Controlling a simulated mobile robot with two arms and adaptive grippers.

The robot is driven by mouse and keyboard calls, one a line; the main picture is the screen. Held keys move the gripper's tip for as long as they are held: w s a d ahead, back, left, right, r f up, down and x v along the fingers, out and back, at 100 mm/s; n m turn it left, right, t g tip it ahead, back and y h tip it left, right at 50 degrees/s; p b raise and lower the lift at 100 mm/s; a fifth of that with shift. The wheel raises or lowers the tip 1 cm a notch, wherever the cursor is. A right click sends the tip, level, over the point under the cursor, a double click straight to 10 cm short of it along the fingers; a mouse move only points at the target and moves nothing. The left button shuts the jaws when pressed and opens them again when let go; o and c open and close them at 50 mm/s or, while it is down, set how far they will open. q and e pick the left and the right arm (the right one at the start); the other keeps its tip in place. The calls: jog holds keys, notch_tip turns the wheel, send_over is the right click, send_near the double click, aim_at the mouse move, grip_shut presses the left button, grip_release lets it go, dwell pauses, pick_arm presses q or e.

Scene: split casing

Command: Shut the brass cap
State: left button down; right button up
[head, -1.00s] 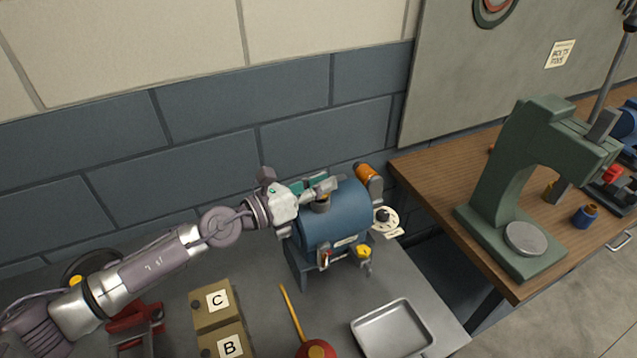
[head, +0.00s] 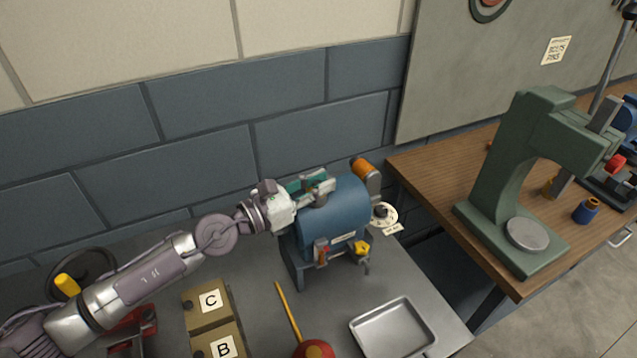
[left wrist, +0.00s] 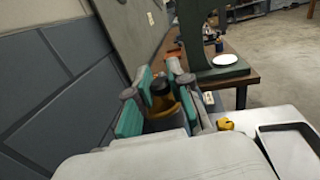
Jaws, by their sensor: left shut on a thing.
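The blue casing (head: 335,212), a round-bodied tank on legs, stands on the grey bench near the wall. My left gripper (head: 316,188) reaches in from the left over its top. In the left wrist view, the brass cap (left wrist: 160,103), with a dark top, sits between the two teal-padded fingers of my left gripper (left wrist: 158,110), which are shut on it. In the head view the fingers hide most of the cap, so I cannot tell how it is seated. My right gripper is in neither view.
An orange cylinder (head: 364,171) sticks up at the casing's far right end, beside a white dial (head: 383,215). A yellow knob (head: 361,247) is on its front. A metal tray (head: 360,327) and boxes marked C (head: 193,311) and B (head: 204,346) lie in front.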

pick_arm(q)
jog(key=shift+f, duration=0.15)
jog(key=c, duration=1)
grip_release()
jog(key=shift+c, duration=0.2)
jog(key=v, duration=1.2)
